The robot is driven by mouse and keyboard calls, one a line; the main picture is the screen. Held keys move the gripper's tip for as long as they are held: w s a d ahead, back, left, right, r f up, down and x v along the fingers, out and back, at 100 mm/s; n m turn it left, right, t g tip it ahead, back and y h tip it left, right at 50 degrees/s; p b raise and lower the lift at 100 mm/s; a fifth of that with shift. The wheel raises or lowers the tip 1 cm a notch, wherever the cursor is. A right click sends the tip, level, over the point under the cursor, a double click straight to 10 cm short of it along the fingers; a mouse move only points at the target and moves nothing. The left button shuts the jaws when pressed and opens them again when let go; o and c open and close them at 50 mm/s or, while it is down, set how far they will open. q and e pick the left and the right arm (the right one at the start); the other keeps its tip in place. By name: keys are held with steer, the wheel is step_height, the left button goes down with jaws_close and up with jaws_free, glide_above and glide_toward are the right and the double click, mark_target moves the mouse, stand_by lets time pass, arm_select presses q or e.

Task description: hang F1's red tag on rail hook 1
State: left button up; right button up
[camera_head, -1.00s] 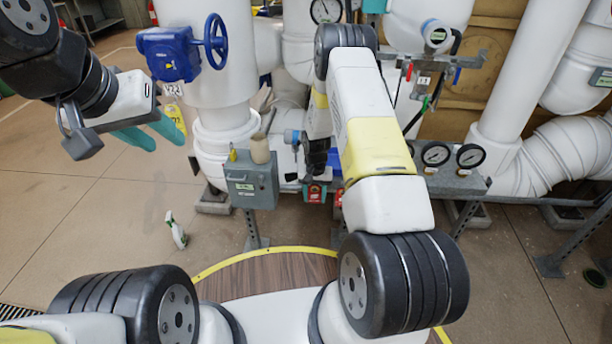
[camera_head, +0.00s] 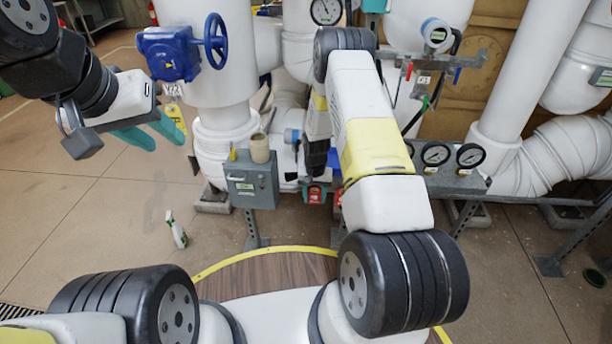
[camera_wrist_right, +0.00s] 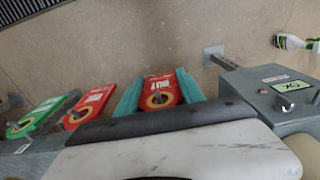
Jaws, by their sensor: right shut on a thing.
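My right gripper (camera_wrist_right: 160,90) has its teal fingers shut on a red tag (camera_wrist_right: 160,93) with a dark hole in a gold ring. The fingers flank the tag's sides. In the head view this red tag (camera_head: 316,194) shows small below my right forearm. A second red tag (camera_wrist_right: 89,107) and a green tag (camera_wrist_right: 36,115) lie to its left in the wrist view, by a grey rail (camera_wrist_right: 38,148). I cannot read which tag is F1's, nor make out hook 1. My left gripper (camera_head: 150,132) is open and empty at the upper left.
A grey box (camera_head: 250,184) with a knob stands left of the held tag. A blue valve (camera_head: 170,54) sits on the white pipe. Gauges (camera_head: 437,153) line a grey panel at right.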

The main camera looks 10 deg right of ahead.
steer(key=o, duration=1.1)
steer(key=shift+r, duration=0.1)
step_height(320, 180, up, 8)
steer(key=shift+s+f, duration=0.1)
steer(key=shift+f, duration=0.05)
steer(key=s+a+r+n+t+y, duration=0.1)
steer(key=s+r, duration=0.2)
steer(key=r, duration=1.1)
steer(key=s+a+r+t, duration=0.15)
steer(key=s+r, duration=0.25)
steer(key=r, duration=1)
steer(key=s+r+n+t, duration=0.1)
steer(key=s+r, duration=0.3)
steer(key=s, duration=0.3)
steer(key=s+r+n+t, duration=0.1)
steer(key=s+r, duration=0.4)
steer(key=s, duration=0.2)
steer(key=s+a+r+t+y, duration=0.1)
steer(key=s+r, duration=0.3)
steer(key=s, duration=0.3)
steer(key=shift+s+r+n+t, duration=0.25)
steer(key=shift+s+r+n, duration=0.05)
steer(key=shift+s+n, duration=0.1)
